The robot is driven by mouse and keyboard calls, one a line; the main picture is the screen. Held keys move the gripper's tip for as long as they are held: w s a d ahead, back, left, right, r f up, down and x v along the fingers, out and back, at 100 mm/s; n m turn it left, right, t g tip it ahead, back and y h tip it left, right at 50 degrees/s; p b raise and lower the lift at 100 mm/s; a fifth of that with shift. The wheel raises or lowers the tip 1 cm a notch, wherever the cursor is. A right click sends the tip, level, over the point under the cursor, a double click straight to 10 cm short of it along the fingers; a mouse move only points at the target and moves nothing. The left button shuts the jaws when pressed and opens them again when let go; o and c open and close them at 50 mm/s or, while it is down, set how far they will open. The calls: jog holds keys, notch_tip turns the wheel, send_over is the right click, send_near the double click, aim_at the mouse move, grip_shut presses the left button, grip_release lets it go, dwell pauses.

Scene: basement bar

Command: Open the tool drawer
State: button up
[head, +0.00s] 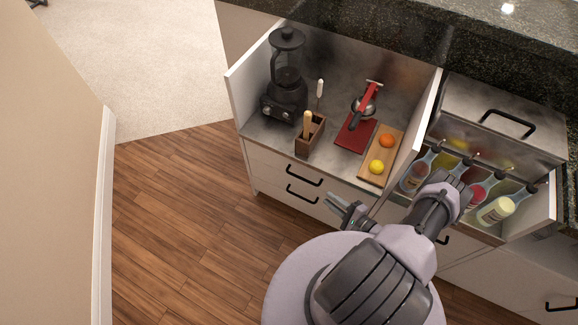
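Two stacked white drawers show at the front of the counter. The upper drawer (270,165) has a black bar handle (304,176), and the lower drawer (266,182) has a similar handle (302,194). Both look shut. No label shows which one is the tool drawer. My gripper (333,201) is to the right of the two handles, in front of the cabinet, and appears apart from them. It looks empty. The small view does not show clearly how far its fingers are spread. My arm hides part of the cabinet front to the right.
On the counter stand a black blender (285,85), a wooden holder (310,138), a red press (364,108) and a board (372,157) with fruit. A bottle well (478,232) is at right. Wooden floor (180,215) is clear at left, beside a wall (50,150).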

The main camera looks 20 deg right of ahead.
aim_at(302, 179)
jog(key=b+x, duration=0.5)
jog(key=x, duration=1)
jog(key=shift+a+f, duration=0.15)
jog(key=shift+f, duration=0.05)
jog(key=shift+w+a, duration=0.1)
jog(key=shift+w, duration=0.35)
jog(key=shift+c, duration=0.4)
grip_shut()
